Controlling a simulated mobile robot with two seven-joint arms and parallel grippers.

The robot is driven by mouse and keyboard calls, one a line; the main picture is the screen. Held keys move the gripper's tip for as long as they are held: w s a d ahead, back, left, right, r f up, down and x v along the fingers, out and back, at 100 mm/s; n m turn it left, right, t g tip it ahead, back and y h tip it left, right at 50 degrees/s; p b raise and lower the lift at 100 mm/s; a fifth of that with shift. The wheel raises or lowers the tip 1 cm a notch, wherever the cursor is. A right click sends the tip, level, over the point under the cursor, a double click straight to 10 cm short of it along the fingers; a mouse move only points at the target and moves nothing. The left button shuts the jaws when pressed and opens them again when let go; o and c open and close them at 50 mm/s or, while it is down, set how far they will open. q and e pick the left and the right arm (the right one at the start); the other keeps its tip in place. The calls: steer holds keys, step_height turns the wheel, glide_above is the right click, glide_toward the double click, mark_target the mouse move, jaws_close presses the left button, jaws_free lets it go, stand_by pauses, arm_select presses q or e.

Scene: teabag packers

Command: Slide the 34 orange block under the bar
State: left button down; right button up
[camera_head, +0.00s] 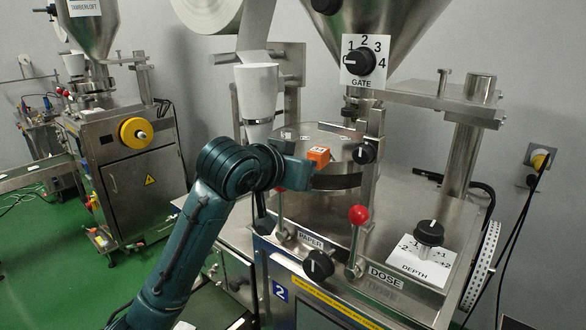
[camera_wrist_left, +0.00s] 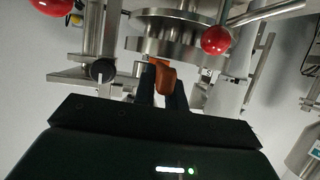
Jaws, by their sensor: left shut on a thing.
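The orange block (camera_head: 318,156) has a pale label with dark marks, too small to read surely. It is between the fingers of my left gripper (camera_head: 312,167), at the front rim of the round steel drum (camera_head: 322,141). In the left wrist view the orange block (camera_wrist_left: 165,78) is between the two dark fingers (camera_wrist_left: 164,92), in front of the steel discs (camera_wrist_left: 170,46). I cannot tell whether the block touches the drum, or which metal piece is the bar. My right gripper is not in view.
A black knob (camera_head: 364,152) on an upright steel post is just right of the block. A red ball lever (camera_head: 358,215) stands in front. A white funnel (camera_head: 257,97) is left of the drum. The DEPTH knob (camera_head: 429,233) sits on the right of the steel top.

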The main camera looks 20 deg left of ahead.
mark_target(314, 156)
arm_select(q)
steer(key=shift+w+d, duration=0.2)
steer(key=shift+w, duration=0.85)
steer(key=shift+w+d, duration=0.25)
steer(key=shift+w, duration=0.85)
steer(key=shift+w+d, duration=0.2)
steer(key=shift+w, duration=0.85)
steer(key=c, duration=1.4)
jaws_free()
steer(key=shift+o, duration=0.2)
steer(key=b+v, duration=0.2)
steer(key=v, duration=1.1)
